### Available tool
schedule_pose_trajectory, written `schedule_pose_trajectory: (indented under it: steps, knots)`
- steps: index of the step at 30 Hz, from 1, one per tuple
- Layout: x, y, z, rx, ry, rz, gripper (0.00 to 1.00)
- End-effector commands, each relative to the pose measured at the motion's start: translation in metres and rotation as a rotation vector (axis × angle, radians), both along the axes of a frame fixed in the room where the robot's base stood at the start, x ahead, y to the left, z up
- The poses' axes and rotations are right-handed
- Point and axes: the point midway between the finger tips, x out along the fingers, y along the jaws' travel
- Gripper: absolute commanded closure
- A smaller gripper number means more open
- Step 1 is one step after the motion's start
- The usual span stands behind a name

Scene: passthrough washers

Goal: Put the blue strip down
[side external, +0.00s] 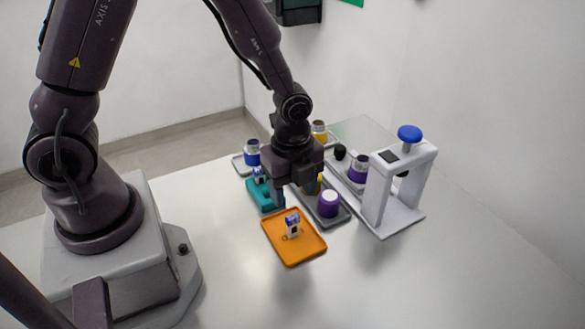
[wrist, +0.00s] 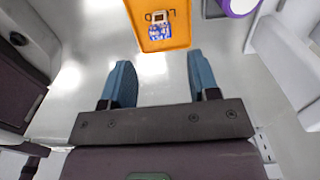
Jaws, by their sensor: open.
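A small blue-and-white patterned piece (wrist: 160,32), which may be the blue strip, is on the orange tray (wrist: 178,41) at the top of the wrist view. In the side view the same tray (side external: 302,254) holds a small white piece with a purple-blue marking (side external: 292,226), standing up. My gripper (wrist: 160,75) is open with nothing between its two blue fingers. In the side view my gripper (side external: 295,192) hangs just above and behind the orange tray, apart from the piece. A small dark ring-like shape lies beside the piece.
A teal holder (side external: 264,196) with another blue-and-white piece (side external: 259,175) stands left of my gripper. A grey tray (side external: 336,218) with a purple-and-white jar (side external: 328,203) is on the right. The front table is clear.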

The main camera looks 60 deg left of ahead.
Motion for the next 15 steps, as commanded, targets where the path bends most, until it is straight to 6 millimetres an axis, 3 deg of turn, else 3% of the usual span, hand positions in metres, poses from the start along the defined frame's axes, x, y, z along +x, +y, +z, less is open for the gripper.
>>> schedule_pose_trajectory:
  steps: [4,11,15]
  knots:
    - [0.001,0.000,0.028,0.000,-0.006,0.000,0.45]
    - [0.000,0.000,0.051,0.000,-0.008,0.014,0.45]
    - [-0.003,0.006,0.081,0.003,-0.062,0.161,0.45]
